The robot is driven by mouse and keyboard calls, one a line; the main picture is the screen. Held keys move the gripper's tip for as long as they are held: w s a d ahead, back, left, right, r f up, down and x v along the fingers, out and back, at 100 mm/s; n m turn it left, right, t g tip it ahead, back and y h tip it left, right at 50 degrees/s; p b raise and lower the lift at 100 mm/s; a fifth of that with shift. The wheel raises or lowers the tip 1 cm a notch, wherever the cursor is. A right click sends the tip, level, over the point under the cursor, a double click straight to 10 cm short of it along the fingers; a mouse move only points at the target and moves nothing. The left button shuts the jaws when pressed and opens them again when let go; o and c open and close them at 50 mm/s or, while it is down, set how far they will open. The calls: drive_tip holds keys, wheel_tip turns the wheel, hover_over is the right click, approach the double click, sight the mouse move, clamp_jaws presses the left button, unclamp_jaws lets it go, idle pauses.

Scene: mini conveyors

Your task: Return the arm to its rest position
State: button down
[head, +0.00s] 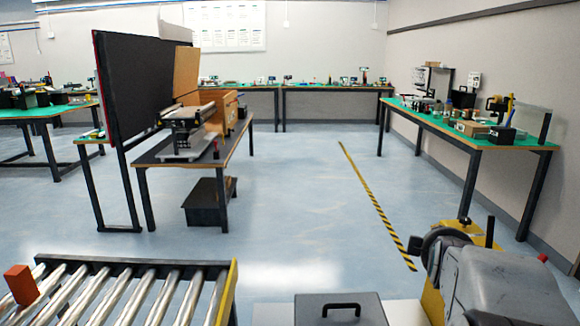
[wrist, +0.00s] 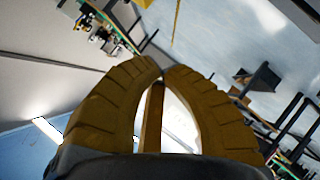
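My gripper (wrist: 162,76) shows in the wrist view as two curved, ribbed yellow fingers whose tips come together. A narrow brown upright strip shows in the gap behind the tips; I cannot tell what it is, and I see no object clearly held. The wrist view is tilted, with benches and floor far off behind the fingers. In the head view my arm, with grey, black and yellow parts, is folded low at the bottom right. Its fingertips cannot be made out there.
A roller conveyor (head: 130,290) at the bottom left carries an orange-red block (head: 21,285). A low bench (head: 150,152) with equipment stands beside a dark panel (head: 140,85). A green-topped bench (head: 470,137) lines the right wall. The middle floor, with a striped line (head: 375,205), is clear.

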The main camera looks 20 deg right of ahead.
drive_tip(key=w+a+r+y+p, duration=0.1)
drive_tip(key=a+r+y+p, duration=0.3)
drive_tip(key=a, duration=0.7)
drive_tip(key=s+a+r+m+g+y+p, duration=0.1)
drive_tip(key=s+a+r+g+y+p, duration=0.1)
drive_tip(key=s+a+p, duration=0.5)
drive_tip(key=s+a+r+m+g+y+p, duration=0.1)
drive_tip(key=s+a+p, duration=0.5)
drive_tip(key=a, duration=0.7)
drive_tip(key=shift+s+a+r+m+g+y+p, duration=0.3)
drive_tip(key=shift+s+a+r+g+y+p, duration=0.15)
drive_tip(key=shift+g+y, duration=0.65)
drive_tip(key=shift+w, duration=0.1)
